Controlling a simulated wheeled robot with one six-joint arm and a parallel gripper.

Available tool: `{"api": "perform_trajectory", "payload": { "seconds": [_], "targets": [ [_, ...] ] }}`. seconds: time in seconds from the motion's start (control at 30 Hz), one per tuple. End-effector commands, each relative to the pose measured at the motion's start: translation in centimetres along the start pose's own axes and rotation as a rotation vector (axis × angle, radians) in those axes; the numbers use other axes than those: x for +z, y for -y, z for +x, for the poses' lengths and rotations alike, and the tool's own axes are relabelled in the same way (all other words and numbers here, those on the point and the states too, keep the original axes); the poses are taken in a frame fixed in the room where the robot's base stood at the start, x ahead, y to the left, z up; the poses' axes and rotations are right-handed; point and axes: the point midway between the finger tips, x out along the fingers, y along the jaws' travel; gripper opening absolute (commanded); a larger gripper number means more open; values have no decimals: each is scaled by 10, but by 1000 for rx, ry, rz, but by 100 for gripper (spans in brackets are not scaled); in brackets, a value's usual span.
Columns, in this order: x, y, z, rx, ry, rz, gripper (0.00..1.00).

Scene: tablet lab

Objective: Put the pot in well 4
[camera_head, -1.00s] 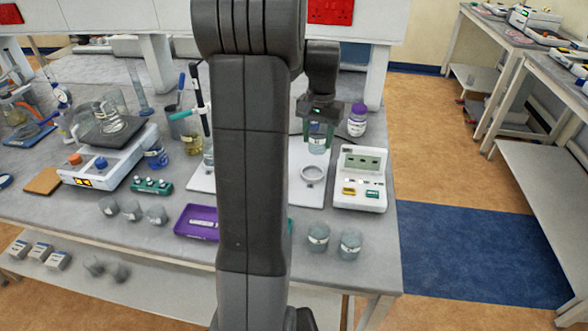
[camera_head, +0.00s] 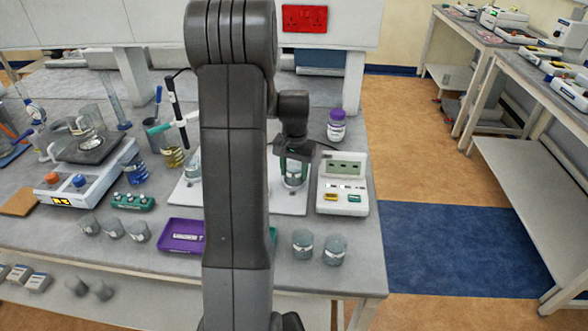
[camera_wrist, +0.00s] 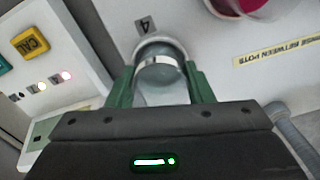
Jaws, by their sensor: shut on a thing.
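The pot (camera_head: 294,177), a clear glass vessel with a pale label, is between the fingers of my gripper (camera_head: 294,168). In the wrist view the green fingers of my gripper (camera_wrist: 160,85) close on both sides of the pot (camera_wrist: 160,75). The pot is over the white board (camera_head: 274,203), left of the meter. A printed "4" (camera_wrist: 145,24) lies just beyond the pot in the wrist view. The ring of well 4 is mostly covered by the pot and gripper. I cannot tell whether the pot's base is inside the well or just above it.
The white meter (camera_head: 342,186) stands close on the right. A purple-capped bottle (camera_head: 336,127) stands behind. Two grey pots (camera_head: 334,250) stand near the front edge. A purple tray (camera_head: 181,236) lies left of my arm. A container of red liquid (camera_wrist: 240,5) is at the wrist view's top.

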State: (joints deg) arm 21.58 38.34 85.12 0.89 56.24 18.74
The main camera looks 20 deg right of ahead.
Motion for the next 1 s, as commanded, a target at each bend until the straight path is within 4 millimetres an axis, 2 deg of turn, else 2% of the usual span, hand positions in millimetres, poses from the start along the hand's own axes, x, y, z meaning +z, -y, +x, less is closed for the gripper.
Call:
{"api": "perform_trajectory", "payload": {
  "seconds": [0.2, 0.23, 0.3, 0.33, 0.57, 0.73, 0.87, 1.0],
  "targets": [
    [0, 0, 4, 0, 0, 0, 24],
    [0, 0, 3, 0, 0, 0, 53],
    [0, 0, 3, 0, 0, 0, 66],
    [0, 0, 3, 0, 0, 0, 69],
    [0, 0, 2, 0, 0, 0, 69],
    [-1, 0, -7, -1, -3, 0, 69],
    [-1, 0, -29, -2, -5, 0, 69],
    [-1, 0, -61, -2, -6, 0, 69]
  ]
}}
